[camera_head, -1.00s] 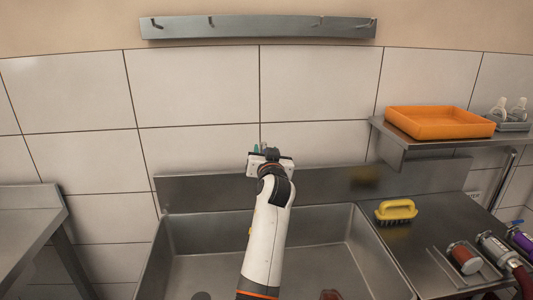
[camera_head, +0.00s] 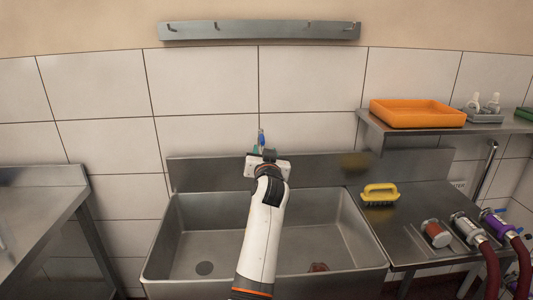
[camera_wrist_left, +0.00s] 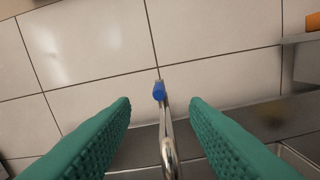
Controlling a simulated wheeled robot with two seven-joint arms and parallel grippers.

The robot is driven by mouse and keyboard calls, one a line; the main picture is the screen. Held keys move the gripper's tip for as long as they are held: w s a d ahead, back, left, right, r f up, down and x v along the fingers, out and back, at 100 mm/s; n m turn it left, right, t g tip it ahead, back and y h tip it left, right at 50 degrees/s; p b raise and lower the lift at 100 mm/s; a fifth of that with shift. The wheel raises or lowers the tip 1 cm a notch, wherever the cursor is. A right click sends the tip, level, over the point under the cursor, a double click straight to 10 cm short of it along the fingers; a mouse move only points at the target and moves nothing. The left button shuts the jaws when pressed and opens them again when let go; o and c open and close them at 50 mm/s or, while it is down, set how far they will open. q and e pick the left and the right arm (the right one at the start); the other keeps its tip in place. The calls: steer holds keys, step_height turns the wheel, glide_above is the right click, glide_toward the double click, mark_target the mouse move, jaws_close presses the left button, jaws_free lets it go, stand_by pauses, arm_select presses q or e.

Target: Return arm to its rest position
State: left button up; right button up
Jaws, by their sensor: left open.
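My left arm reaches over the steel sink (camera_head: 300,230) from the bottom of the head view. Its gripper (camera_head: 259,150) is near the sink's back wall, mostly hidden behind its own wrist. In the left wrist view the green ridged fingers (camera_wrist_left: 160,104) are apart. A chrome rod (camera_wrist_left: 168,145) with a blue tip (camera_wrist_left: 159,91) shows between them, with gaps on both sides. The blue tip also shows above the gripper in the head view (camera_head: 261,135). I cannot tell how deep the rod lies between the fingers. My right gripper is in neither view.
A yellow brush (camera_head: 380,193) and hose fittings (camera_head: 465,228) are on the counter right of the sink. An orange tray (camera_head: 417,113) is on a shelf above. A steel table (camera_head: 38,215) stands at left. A hook rail (camera_head: 260,30) is on the wall.

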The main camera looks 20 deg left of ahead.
arm_select(q)
steer(key=s+f+m+g+h, duration=0.1)
steer(key=s+f+g+h, duration=0.35)
steer(key=s+f, duration=1.55)
steer(key=s+d+f+m+g+h, duration=0.1)
steer(key=s+d+f+g+h, duration=0.2)
steer(key=s, duration=0.6)
steer(key=s+d+f+m+g, duration=0.2)
steer(key=s+d+f, duration=0.2)
steer(key=s, duration=0.5)
steer(key=s+d+f+m+g+h, duration=0.1)
steer(key=s+d+f+g+h, duration=0.2)
steer(key=s, duration=0.6)
step_height(320, 180, down, 27)
steer(key=g+y, duration=0.1)
steer(key=y, duration=0.1)
steer(key=s+a+f+g, duration=0.1)
steer(key=s+a+f, duration=0.1)
steer(key=s+f, duration=1.3)
steer(key=shift+s+f+m, duration=0.25)
steer(key=shift+s+m, duration=0.15)
steer(key=shift+s, duration=0.7)
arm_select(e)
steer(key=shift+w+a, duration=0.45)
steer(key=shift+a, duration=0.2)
